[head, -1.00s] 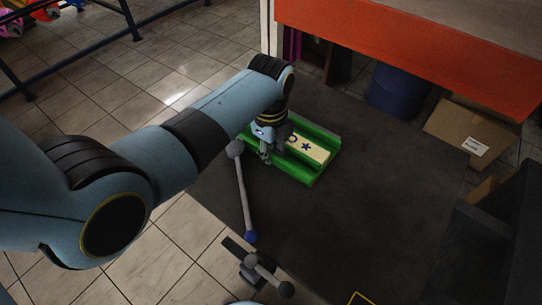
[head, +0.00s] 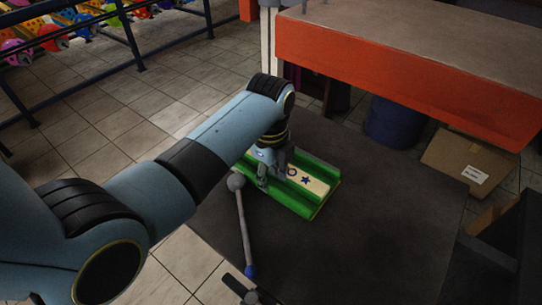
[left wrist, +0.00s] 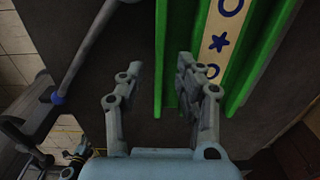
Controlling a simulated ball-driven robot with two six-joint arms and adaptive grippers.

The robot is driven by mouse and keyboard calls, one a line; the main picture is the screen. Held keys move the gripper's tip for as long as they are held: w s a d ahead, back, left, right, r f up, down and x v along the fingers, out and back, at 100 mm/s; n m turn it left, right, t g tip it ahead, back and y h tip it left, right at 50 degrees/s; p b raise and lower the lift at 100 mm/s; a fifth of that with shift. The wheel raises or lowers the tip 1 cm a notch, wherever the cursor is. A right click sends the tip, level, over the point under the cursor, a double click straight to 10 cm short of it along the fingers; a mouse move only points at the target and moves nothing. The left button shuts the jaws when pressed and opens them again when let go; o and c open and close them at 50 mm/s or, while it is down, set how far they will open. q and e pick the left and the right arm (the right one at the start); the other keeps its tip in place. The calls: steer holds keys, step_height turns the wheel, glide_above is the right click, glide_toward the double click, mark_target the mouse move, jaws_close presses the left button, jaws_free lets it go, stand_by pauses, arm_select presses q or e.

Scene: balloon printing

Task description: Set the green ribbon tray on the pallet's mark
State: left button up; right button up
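The green ribbon tray (head: 322,203) lies on a dark flat surface in the head view. A cream strip with a blue star and rings (head: 306,180) lies along it. My left gripper (head: 274,178) is at the tray's left side, pointing down. In the left wrist view my left gripper (left wrist: 158,75) has its fingers apart, with the tray's left edge (left wrist: 160,50) showing between them. I cannot tell whether either finger touches the tray. The pallet's mark cannot be made out now. My right gripper is not in view.
A grey rod with a blue end (head: 243,228) lies left of the tray. A cardboard box (head: 468,165) and a blue drum (head: 396,120) stand beyond, near an orange-edged bench (head: 400,72). The dark surface right of the tray (head: 385,215) is clear.

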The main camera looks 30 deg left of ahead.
arm_select(q)
step_height(320, 180, up, 8)
steer(key=shift+r, duration=0.15)
stand_by(0.5)
steer(key=shift+s, duration=0.1)
